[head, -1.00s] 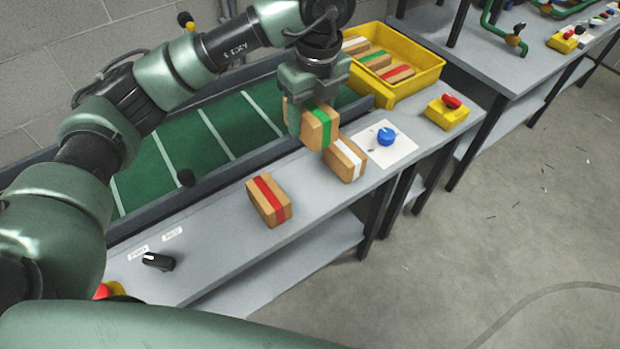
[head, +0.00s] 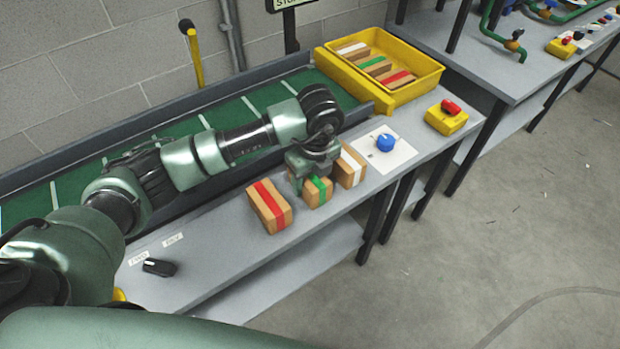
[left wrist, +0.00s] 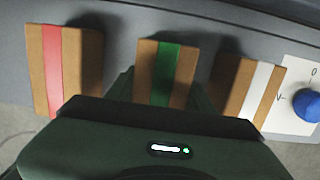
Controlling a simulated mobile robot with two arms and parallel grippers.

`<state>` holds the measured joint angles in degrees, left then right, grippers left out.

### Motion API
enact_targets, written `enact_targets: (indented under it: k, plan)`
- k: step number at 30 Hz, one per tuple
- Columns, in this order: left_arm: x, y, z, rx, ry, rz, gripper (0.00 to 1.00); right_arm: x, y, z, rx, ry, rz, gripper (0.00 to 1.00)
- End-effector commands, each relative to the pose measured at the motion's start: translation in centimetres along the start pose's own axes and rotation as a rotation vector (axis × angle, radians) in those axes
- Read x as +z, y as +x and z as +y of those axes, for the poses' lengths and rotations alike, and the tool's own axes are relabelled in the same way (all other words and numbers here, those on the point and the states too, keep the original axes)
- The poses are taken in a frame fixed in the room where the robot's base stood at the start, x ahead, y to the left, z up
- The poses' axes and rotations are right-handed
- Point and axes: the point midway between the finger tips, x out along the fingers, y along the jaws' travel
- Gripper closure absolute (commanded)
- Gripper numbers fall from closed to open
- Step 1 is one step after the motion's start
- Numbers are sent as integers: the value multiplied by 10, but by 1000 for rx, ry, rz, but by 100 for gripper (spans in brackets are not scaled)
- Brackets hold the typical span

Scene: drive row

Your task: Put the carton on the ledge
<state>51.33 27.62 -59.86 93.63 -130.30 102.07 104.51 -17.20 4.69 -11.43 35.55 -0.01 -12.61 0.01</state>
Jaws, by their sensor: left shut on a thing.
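My left gripper (head: 314,178) points down and is shut on the carton with the green stripe (head: 319,194), which also shows in the left wrist view (left wrist: 166,72). The carton is upright, at or just above the grey ledge (head: 215,262); I cannot tell whether it touches. It is between a red-striped carton (head: 268,207) on its left and a white-striped carton (head: 350,168) on its right, with gaps visible in the wrist view. My gripper hides the top of the held carton and part of the white-striped one. My right gripper is not in view.
A blue knob (head: 385,143) on a white plate and a yellow box with a red button (head: 448,117) are to the right. A black knob (head: 158,267) is at the left. Behind are the green conveyor (head: 200,125) and a yellow crate (head: 415,88) holding several cartons.

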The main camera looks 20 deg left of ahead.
Motion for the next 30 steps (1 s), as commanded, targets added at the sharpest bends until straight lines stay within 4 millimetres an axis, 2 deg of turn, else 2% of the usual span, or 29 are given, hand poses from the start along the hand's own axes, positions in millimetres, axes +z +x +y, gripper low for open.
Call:
enact_targets:
  k: [10, 11, 13, 23, 26, 30]
  plan:
    - [0, 4, -1, -3, 1, -1, 98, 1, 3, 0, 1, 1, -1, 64]
    - [-1, 5, -1, -2, 1, -1, 45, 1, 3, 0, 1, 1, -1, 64]
    - [0, 4, 0, -2, 1, -1, 26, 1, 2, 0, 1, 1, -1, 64]
    - [0, 2, 0, -2, 1, -1, 26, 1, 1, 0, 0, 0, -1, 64]
    - [0, -4, -1, -4, 1, -1, 26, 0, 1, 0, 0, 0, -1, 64]
    - [0, -26, -2, -6, 2, -3, 26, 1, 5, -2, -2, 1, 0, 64]
